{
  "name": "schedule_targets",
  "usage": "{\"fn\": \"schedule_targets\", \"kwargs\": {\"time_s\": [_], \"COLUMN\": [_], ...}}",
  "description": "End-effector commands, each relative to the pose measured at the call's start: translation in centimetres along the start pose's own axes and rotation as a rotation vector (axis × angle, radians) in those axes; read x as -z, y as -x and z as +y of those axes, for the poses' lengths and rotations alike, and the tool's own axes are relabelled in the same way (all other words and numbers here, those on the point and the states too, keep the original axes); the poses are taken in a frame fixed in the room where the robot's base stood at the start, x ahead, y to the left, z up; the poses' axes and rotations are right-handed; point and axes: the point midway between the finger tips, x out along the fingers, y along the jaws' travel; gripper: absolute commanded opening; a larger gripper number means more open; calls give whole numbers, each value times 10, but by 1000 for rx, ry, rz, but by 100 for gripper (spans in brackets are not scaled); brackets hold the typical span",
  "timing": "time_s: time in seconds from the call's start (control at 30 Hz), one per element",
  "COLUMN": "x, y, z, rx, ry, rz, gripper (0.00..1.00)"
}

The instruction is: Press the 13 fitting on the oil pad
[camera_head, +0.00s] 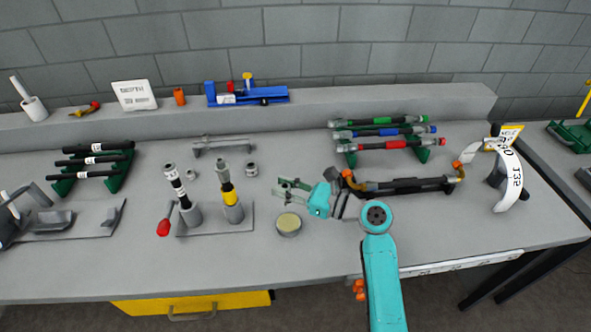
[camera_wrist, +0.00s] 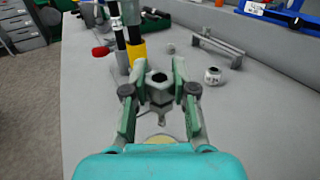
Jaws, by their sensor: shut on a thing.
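My gripper (camera_head: 293,189) is shut on a grey metal fitting, which shows in the wrist view (camera_wrist: 157,92) with a dark round bore, between the green fingers. No number is readable on it. The oil pad (camera_head: 289,223) is a round, pale yellow disc in a grey dish on the bench, just below and in front of the gripper in the head view. In the wrist view, a sliver of the pad (camera_wrist: 160,139) shows under the held fitting, partly hidden by the gripper. The fitting appears held above the pad, apart from it.
Two loose fittings (camera_head: 251,169) (camera_head: 190,175) stand on the bench. A crimper stand with black and yellow upright tools (camera_head: 231,196) and a red-tipped lever (camera_head: 163,228) is left of the pad. Hose racks (camera_head: 385,135) stand behind right. Bench front right of the pad is crossed by my arm.

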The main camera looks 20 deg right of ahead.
Motion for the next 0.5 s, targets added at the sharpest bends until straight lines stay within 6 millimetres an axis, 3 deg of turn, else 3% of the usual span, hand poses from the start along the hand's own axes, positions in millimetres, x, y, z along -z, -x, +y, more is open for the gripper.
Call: {"fn": "schedule_targets", "kwargs": {"time_s": [0.17,0.5], "x": [2,31], "y": [1,1], "z": [9,9], "rx": [-7,-7], "ry": [-1,-3], "rz": [0,1], "gripper": [0,0]}}
